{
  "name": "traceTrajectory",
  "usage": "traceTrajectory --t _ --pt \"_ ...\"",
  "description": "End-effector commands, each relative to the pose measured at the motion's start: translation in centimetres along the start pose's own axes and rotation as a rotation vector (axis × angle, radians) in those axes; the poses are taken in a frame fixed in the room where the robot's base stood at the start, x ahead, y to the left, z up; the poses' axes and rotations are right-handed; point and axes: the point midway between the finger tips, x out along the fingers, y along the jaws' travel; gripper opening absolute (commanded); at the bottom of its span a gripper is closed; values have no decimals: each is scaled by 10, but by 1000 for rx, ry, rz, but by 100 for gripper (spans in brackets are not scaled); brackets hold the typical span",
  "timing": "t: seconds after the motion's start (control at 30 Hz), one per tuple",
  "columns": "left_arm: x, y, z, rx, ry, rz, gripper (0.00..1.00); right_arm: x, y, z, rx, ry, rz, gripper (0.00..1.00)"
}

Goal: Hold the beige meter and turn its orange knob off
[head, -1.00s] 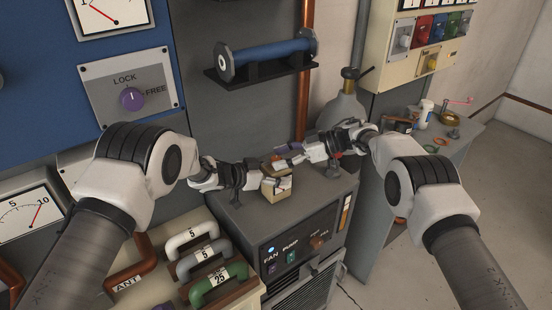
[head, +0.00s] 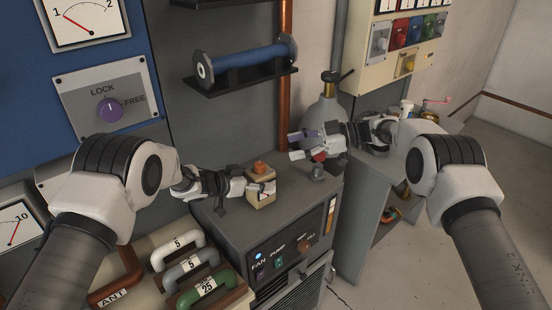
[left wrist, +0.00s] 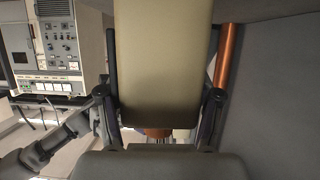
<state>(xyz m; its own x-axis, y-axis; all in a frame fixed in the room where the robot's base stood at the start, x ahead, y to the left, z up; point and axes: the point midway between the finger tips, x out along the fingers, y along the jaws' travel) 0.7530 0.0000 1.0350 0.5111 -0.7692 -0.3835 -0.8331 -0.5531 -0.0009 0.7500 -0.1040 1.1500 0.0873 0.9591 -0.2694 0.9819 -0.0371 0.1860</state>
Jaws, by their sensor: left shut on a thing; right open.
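The beige meter (head: 261,201) is a small box on top of the grey cabinet, with its orange knob (head: 259,167) on its upper side. My left gripper (head: 253,186) is shut on the meter, with fingers on either side of it. In the left wrist view the meter (left wrist: 165,60) fills the space between the fingers, and a bit of the orange knob (left wrist: 158,132) shows below it. My right gripper (head: 303,145) is open and empty, to the right of the meter and apart from it. The knob's setting is too small to read.
The grey cabinet top (head: 230,222) carries a small dark fitting (head: 317,172) near its back right. A shelf with a blue cylinder (head: 250,57) is above. Copper handles and a rack of coloured handles (head: 205,290) stand at front left.

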Motion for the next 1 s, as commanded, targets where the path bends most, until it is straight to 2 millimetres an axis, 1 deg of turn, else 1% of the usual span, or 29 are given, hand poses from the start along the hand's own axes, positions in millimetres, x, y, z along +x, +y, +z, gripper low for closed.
traceTrajectory --t 0.1,0.2,0.27,0.3,0.37,0.43,0.5,0.57,0.63,0.67,0.7,0.73,0.8,0.87,0.97,1.0 --pt "0 0 2 -1 -3 -1 11 19 -9 -1 -1 212 123 57" --pt "0 0 2 -1 -3 -1 11 34 -16 -3 34 353 302 57" --pt "0 0 2 -1 -3 -1 11 40 -21 1 71 395 428 57" --pt "0 0 2 -1 -3 -1 11 43 -26 6 100 403 515 57" --pt "0 0 2 -1 -3 -1 11 44 -36 16 147 387 645 57" --pt "0 0 2 -1 -3 -1 11 42 -53 31 203 332 780 57" --pt "0 0 2 -1 -3 -1 11 38 -73 44 256 263 882 57" --pt "0 0 2 -1 -3 -1 11 34 -90 51 302 213 938 57" --pt "0 0 2 -1 -3 0 11 34 -106 52 336 169 964 57" --pt "0 0 2 -1 -3 0 11 37 -112 50 339 156 957 57" --pt "0 0 2 -1 -3 0 11 43 -115 41 326 151 940 57" --pt "0 0 2 -1 -3 0 11 45 -111 36 312 158 934 57" --pt "0 0 2 -1 -2 0 11 47 -105 30 301 164 934 57" --pt "0 0 2 -1 -2 0 11 51 -99 31 302 166 934 57" --pt "0 0 1 -1 -2 0 11 63 -84 30 302 167 932 57" --pt "0 0 1 -1 -2 0 11 69 -76 31 302 167 932 57"
